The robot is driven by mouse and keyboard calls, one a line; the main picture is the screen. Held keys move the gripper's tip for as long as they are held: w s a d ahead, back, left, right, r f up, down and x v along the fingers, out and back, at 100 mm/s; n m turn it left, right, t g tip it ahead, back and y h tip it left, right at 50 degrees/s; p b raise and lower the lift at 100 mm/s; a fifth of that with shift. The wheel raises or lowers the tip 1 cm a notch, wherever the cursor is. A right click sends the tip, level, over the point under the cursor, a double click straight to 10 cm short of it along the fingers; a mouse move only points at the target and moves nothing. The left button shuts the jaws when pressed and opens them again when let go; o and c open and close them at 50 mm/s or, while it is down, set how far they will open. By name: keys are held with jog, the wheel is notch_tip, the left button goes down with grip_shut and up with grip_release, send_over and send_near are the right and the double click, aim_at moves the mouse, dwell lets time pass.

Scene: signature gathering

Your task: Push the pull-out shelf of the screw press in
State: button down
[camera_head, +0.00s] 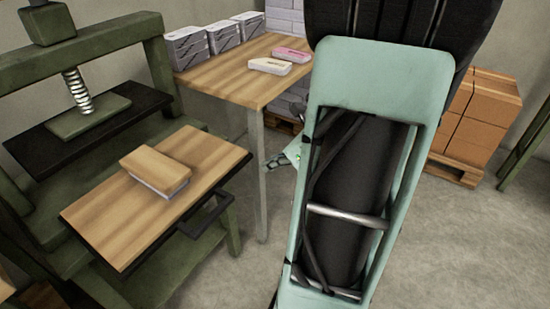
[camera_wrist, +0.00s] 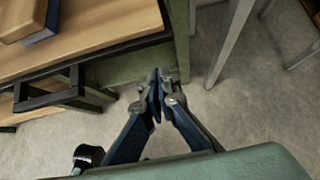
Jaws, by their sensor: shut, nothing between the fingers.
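The green screw press (camera_head: 100,53) stands at the left in the head view. Its pull-out shelf (camera_head: 105,225) is a wooden board on a dark frame and sticks out in front of the press. A dark handle (camera_head: 207,214) is on its outer edge. A book-like block (camera_head: 157,172) with a wooden top lies on the shelf. In the wrist view the shelf (camera_wrist: 100,25) is at the upper left, with its handle (camera_wrist: 62,95) below it. My gripper (camera_wrist: 157,82) is shut and empty, right of the handle and apart from it. My arm mostly hides it in the head view.
A wooden table (camera_head: 235,77) stands behind the shelf, with stacked grey packs (camera_head: 187,47) and two small blocks (camera_head: 270,66). Its leg (camera_head: 261,175) is close to the shelf's right side. Cartons (camera_head: 478,115) sit on a pallet at the right. Concrete floor in front is clear.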

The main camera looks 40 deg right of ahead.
aim_at(187, 129)
jog(key=shift+w+a+f, duration=0.1)
jog(key=shift+w+a, duration=0.15)
jog(key=shift+w, duration=0.45)
jog(key=shift+w+a+f, duration=0.1)
jog(key=shift+w+a, duration=0.2)
jog(key=shift+w, duration=0.4)
jog(key=shift+w+a, duration=0.25)
jog(key=shift+w, duration=0.45)
jog(key=shift+w, duration=0.1)
jog(key=shift+w+a, duration=0.1)
jog(key=shift+w, duration=0.1)
jog(key=w+a+p, duration=0.2)
jog(key=w, duration=0.6)
jog(key=w+a+p, duration=0.1)
jog(key=w+a, duration=0.2)
jog(key=w, duration=0.4)
jog(key=w+a+p, duration=0.2)
jog(key=w+a, duration=0.1)
jog(key=w, duration=0.5)
jog(key=shift+w+a+p, duration=0.25)
jog(key=shift+w+p, duration=0.1)
jog(key=shift+s, duration=0.1)
